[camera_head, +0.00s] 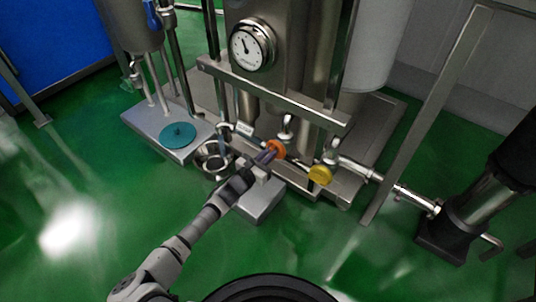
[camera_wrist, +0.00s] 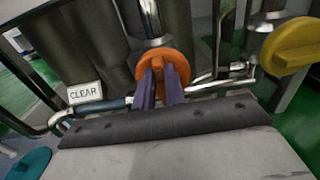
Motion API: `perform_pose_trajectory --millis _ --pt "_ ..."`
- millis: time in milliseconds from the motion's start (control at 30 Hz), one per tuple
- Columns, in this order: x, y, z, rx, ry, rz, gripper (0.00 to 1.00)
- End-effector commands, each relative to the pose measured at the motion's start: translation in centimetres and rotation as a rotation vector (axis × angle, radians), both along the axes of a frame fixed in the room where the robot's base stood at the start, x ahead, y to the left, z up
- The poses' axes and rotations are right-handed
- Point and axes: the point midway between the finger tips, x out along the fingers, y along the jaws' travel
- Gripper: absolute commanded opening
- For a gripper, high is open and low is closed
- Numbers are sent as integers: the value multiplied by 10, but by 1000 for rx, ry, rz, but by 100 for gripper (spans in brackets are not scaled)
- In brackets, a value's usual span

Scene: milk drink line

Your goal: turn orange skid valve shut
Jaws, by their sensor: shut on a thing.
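The orange skid valve (camera_head: 277,148) is a round orange knob low on the front of the steel skid. It also shows in the wrist view (camera_wrist: 178,62) at upper centre. My gripper (camera_head: 266,156) reaches it from the lower left in the head view. Its two purple fingers (camera_wrist: 159,82) are shut on the orange valve's grip and hide part of it. The exact turn angle of the valve is hard to tell.
A yellow valve (camera_head: 320,175) is close on the right. A teal disc (camera_head: 178,135) and a steel bowl (camera_head: 213,158) are on the left. A pressure gauge (camera_head: 253,46) is above. A "CLEAR" label (camera_wrist: 85,92) is left of the orange valve. Green floor lies in front.

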Motion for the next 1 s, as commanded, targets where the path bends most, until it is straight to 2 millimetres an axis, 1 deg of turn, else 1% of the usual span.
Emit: perform_pose_trajectory --millis 167,367,1000 --pt "-1 -1 0 49 -34 -1 0" --pt "-2 -2 0 160 -113 0 0" --pt "-8 -9 -6 646 -466 -1 0"
